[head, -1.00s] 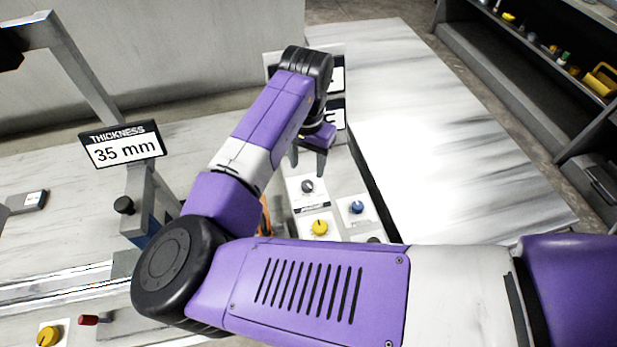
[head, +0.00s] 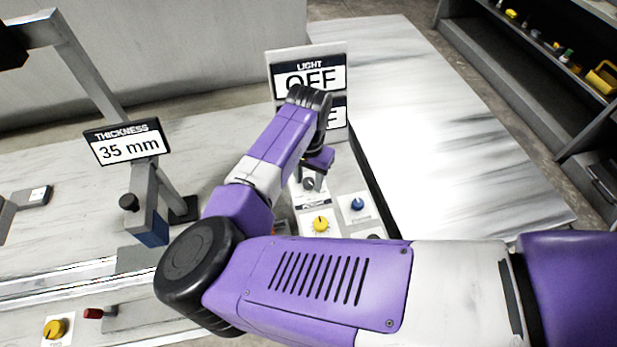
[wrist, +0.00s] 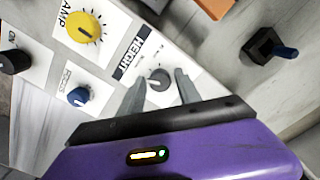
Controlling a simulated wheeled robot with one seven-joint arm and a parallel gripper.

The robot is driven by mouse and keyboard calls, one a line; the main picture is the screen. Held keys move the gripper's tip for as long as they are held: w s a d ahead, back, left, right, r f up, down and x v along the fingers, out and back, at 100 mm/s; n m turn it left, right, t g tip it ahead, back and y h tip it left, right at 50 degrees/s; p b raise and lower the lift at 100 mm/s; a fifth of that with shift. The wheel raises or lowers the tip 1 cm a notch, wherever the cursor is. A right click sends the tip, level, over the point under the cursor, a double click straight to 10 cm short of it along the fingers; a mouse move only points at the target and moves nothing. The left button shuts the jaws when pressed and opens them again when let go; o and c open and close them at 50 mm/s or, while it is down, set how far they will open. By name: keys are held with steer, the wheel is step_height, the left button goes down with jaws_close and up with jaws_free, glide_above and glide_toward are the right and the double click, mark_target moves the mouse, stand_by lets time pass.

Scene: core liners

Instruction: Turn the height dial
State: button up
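The height dial (wrist: 158,79) is a small dark grey knob on a white plate labelled HEIGHT (wrist: 131,54) in the wrist view. My gripper (wrist: 159,85) is open, with one finger on each side of the dial. Whether the fingers touch the dial cannot be told. In the head view my gripper (head: 309,182) is over the dial (head: 308,184), which is partly hidden by the fingers.
A yellow AMP knob (head: 320,224) and a blue knob (head: 358,204) sit close to the dial. A black knob (wrist: 14,61) is farther off. Displays read LIGHT OFF (head: 309,78) and THICKNESS 35 mm (head: 128,143). A dark joystick-like part (wrist: 268,48) stands to the right.

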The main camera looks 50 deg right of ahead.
jaws_close()
steer(key=shift+m, duration=0.3)
steer(key=m, duration=0.3)
steer(key=shift+m, duration=0.3)
steer(key=m+b, duration=0.1)
steer(key=m, duration=0.2)
steer(key=shift+m, duration=0.3)
steer(key=m+b, duration=0.1)
steer(key=m, duration=0.3)
steer(key=shift+m+b, duration=0.5)
steer(key=shift+m, duration=1.2)
